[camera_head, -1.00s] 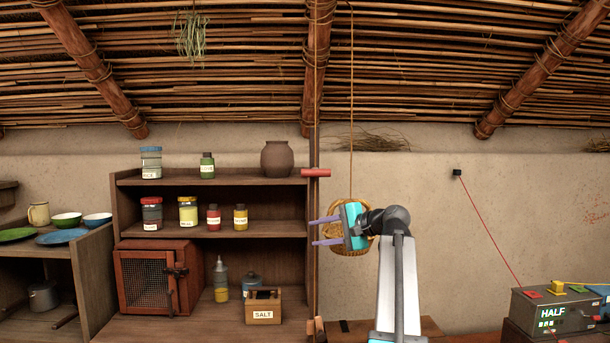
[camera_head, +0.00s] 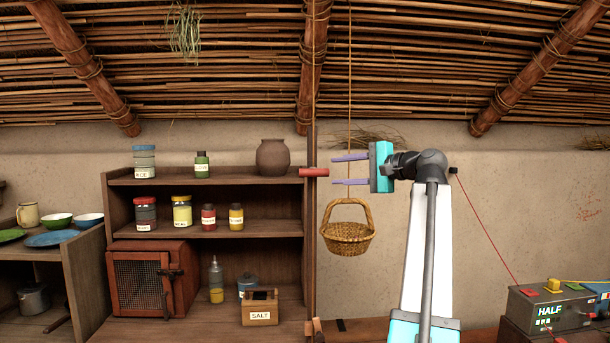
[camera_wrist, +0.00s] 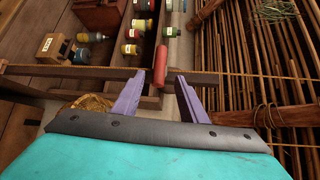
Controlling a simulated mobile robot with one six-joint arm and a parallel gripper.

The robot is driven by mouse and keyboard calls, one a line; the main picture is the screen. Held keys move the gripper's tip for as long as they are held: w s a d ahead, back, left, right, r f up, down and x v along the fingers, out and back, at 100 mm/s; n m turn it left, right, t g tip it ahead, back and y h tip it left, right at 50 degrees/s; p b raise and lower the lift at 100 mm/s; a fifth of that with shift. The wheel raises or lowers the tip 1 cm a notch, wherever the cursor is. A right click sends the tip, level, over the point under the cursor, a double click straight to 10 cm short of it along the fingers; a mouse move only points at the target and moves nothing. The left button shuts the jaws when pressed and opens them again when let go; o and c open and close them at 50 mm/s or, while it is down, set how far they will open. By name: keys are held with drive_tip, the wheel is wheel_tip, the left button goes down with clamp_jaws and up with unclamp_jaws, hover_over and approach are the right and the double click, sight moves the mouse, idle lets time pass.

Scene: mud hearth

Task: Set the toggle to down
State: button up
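A red cylindrical handle (camera_head: 314,172) sticks out sideways across the upright wooden post beside the shelf; it is the likeliest toggle in view. My gripper (camera_head: 334,170) is open and empty. Its two purple fingers point left at the handle, at about its height, with a small gap in the picture. In the wrist view the red handle (camera_wrist: 160,65) lies just beyond and between the fingertips (camera_wrist: 159,80). I cannot tell whether they touch it. The handle looks level, neither clearly up nor down.
A wicker basket (camera_head: 347,238) hangs on a cord just below my gripper. The shelf (camera_head: 220,182) with jars stands left of the post. A grey box (camera_head: 550,308) reading HALF, with coloured leads, sits at lower right. The wall right of my arm is mostly bare.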

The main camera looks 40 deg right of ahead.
sight(305, 174)
drive_tip(key=shift+w, duration=0.1)
drive_tip(key=w+p, duration=0.1)
drive_tip(key=w, duration=0.3)
drive_tip(key=w+a+f+p, duration=0.1)
drive_tip(key=w, duration=0.4)
drive_tip(key=w+f+p, duration=0.1)
drive_tip(key=w, duration=0.3)
drive_tip(key=shift+w+a, duration=0.15)
drive_tip(key=shift+w, duration=0.05)
clamp_jaws()
